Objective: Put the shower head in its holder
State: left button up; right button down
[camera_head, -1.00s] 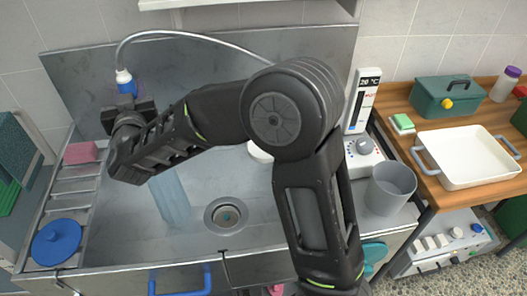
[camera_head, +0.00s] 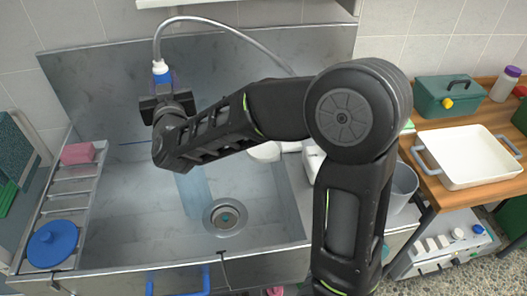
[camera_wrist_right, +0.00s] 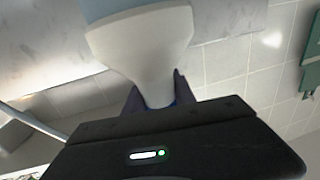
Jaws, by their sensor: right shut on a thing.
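The shower head is gripped near the back wall of the sink. In the head view its blue and white hose end (camera_head: 160,72) sticks up above my right gripper (camera_head: 163,103), with a grey hose curving off to the right. In the right wrist view the pale, flared shower head (camera_wrist_right: 145,45) rises from between the fingers of my right gripper (camera_wrist_right: 158,95), which is shut on it. A pale blue stream (camera_head: 193,195) shows below the gripper, over the basin. I cannot make out the holder. My left gripper is out of view.
The metal sink (camera_head: 130,225) has a drain (camera_head: 225,217). A rack on the left carries a pink sponge (camera_head: 78,153) and a blue lid (camera_head: 52,243). A grey cup (camera_head: 402,187) stands right of my arm. A white tray (camera_head: 465,160) and green box (camera_head: 447,97) are farther right.

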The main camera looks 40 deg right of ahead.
jog(key=s+d+b, duration=0.1)
jog(key=s+d, duration=0.2)
jog(key=d, duration=0.4)
jog(key=shift+d, duration=0.4)
jog(key=s+d+b, duration=0.2)
jog(key=d+b, duration=0.1)
jog(key=d, duration=0.4)
jog(key=s+d+b, duration=0.3)
jog(key=d+b, duration=0.1)
jog(key=d, duration=0.3)
jog(key=shift+s, duration=0.35)
